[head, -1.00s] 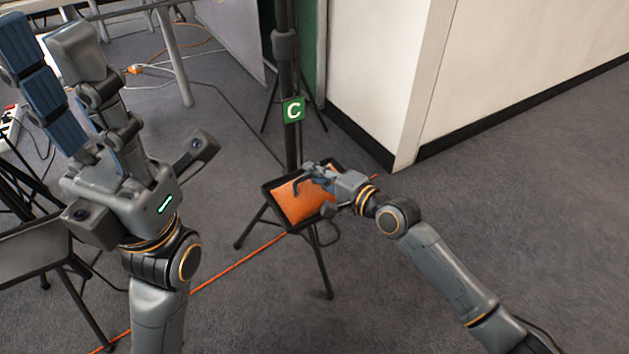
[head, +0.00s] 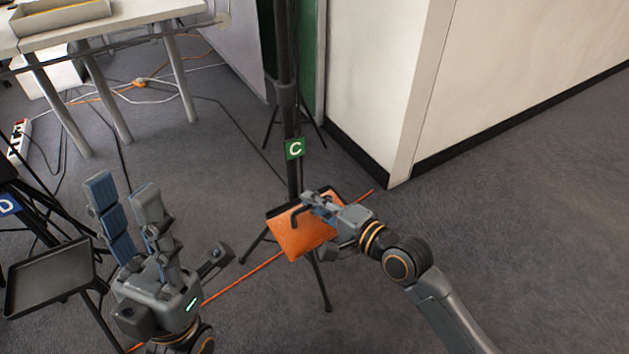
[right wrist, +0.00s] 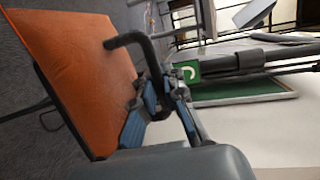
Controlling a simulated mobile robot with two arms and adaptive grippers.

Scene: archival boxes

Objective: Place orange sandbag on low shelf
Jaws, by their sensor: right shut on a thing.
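The orange sandbag (head: 300,235) with a dark handle hangs from my right gripper (head: 318,204), tilted, in front of and over the small black tray (head: 343,197) on the stand marked C. The bag hides most of that tray. In the right wrist view the bag (right wrist: 75,75) fills the left side, with its dark handle (right wrist: 128,40) by the blue-padded fingers (right wrist: 160,110), which are shut on it. My left gripper (head: 122,184) is open and empty at the lower left, fingers pointing up. I cannot tell which surface is the low shelf.
An empty black tray (head: 50,278) stands at the left beside a blue D sign (head: 8,205). A green C sign (head: 295,149) hangs on the pole. A white table (head: 120,25) is at the back left. An orange cable crosses the floor. Floor at right is clear.

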